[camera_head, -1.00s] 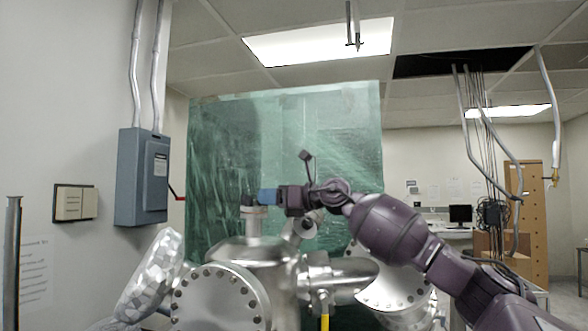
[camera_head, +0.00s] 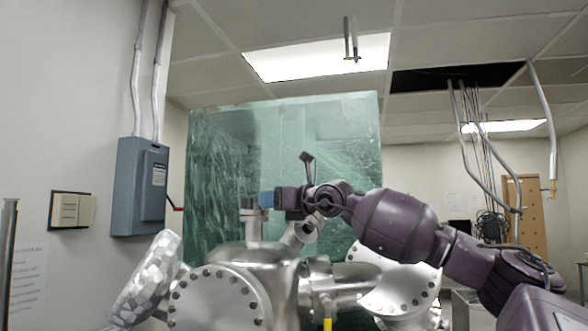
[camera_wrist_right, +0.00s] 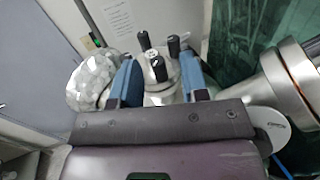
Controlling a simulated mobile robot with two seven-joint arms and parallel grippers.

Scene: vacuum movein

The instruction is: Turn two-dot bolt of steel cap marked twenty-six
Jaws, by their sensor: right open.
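The steel cap (camera_wrist_right: 160,84) shows in the right wrist view as a small upright round piece with several black-topped bolts. One bolt (camera_wrist_right: 157,66) stands at its near side, with pale marks near it that are too small to read. I cannot read a twenty-six or count dots. In the head view the cap (camera_head: 250,214) sits on a short neck above the steel vessel. My right gripper (camera_wrist_right: 157,66) is open, its blue fingers on either side of the bolts; contact cannot be told. In the head view the right gripper (camera_head: 264,200) reaches the cap from the right. My left gripper is not in view.
The steel vessel (camera_head: 258,255) has large bolted flanges (camera_head: 218,302) and a side pipe (camera_head: 350,279). A foil-wrapped part (camera_head: 147,277) sticks up at left. A green translucent sheet (camera_head: 225,150) hangs behind. A grey electrical box (camera_head: 140,187) is on the left wall.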

